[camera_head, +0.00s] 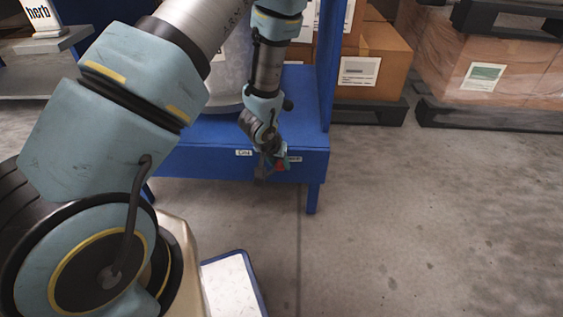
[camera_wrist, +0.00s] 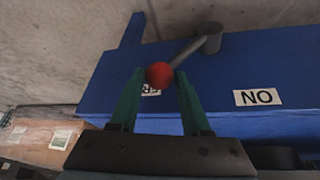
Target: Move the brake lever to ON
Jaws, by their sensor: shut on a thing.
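The brake lever has a red ball knob (camera_wrist: 159,74) and a grey arm (camera_wrist: 187,51) running to a round pivot (camera_wrist: 209,37) on a blue panel. My gripper (camera_wrist: 159,78) is shut on the red knob, with a green finger on each side. The lever points toward a partly hidden white label (camera_wrist: 151,90), away from the ON label (camera_wrist: 258,97), which appears upside down in the wrist view. In the head view the knob (camera_head: 280,165) shows at my gripper (camera_head: 276,163), low on the blue frame's front. My wrist hides most of the lever there.
The blue frame (camera_head: 215,165) has a post (camera_head: 328,60) and a leg (camera_head: 313,198) right of my gripper. Cartons (camera_head: 377,60) and a wrapped pallet load (camera_head: 485,65) stand behind at right. A blue-rimmed tray (camera_head: 250,268) is below. The floor at right is clear.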

